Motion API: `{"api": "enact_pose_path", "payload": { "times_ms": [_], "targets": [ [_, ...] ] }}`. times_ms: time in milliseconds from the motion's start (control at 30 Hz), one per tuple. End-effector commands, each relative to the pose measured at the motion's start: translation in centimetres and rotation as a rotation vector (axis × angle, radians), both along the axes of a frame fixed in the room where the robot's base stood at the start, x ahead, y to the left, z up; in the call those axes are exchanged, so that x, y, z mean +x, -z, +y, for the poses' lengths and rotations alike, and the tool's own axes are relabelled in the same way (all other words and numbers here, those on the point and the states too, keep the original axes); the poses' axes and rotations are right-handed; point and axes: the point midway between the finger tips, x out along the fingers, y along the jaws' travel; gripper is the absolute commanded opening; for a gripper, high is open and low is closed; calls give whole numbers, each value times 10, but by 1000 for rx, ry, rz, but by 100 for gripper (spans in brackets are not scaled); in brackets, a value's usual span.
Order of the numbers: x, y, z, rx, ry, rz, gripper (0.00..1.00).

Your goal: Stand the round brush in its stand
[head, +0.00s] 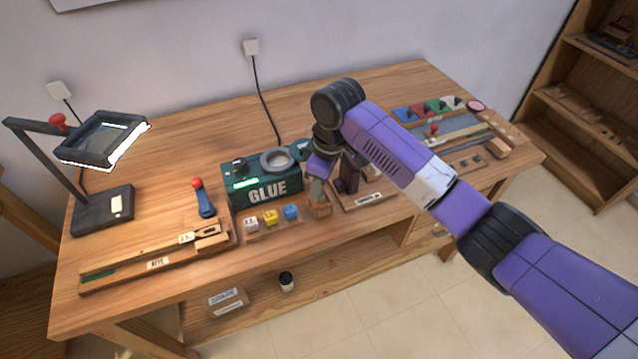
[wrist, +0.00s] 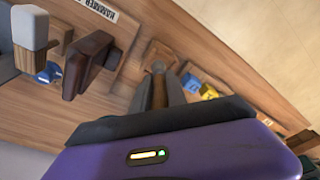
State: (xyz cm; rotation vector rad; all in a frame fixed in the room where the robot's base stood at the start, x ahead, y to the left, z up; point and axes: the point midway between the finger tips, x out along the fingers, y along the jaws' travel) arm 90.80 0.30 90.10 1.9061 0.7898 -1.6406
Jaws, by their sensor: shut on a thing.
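My gripper (head: 319,190) is low over the front middle of the bench, just right of the glue box. In the wrist view its grey fingers (wrist: 160,88) are shut on the brown handle of the round brush (wrist: 160,93). The small wooden stand (head: 320,208) is directly below the fingertips near the front edge; it also shows in the wrist view (wrist: 158,55). The brush's lower end meets or overlaps the stand in view. I cannot tell whether it is seated inside. In the head view the fingers mostly hide the brush.
The green glue box (head: 264,184) stands close on the left. White, yellow (head: 271,217) and blue cubes sit in a row in front of it. A dark brown block (head: 347,176) stands on the labelled hammer tray (head: 368,198) at right. A lamp (head: 100,140) is far left.

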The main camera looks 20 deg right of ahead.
Motion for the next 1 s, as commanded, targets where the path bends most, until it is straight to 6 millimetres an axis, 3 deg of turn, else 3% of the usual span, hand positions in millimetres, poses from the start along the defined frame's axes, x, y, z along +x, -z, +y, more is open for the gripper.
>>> {"api": "enact_pose_path", "payload": {
  "times_ms": [1000],
  "targets": [
    [0, 6, 0, 0, 0, 0, 0]
  ]
}}
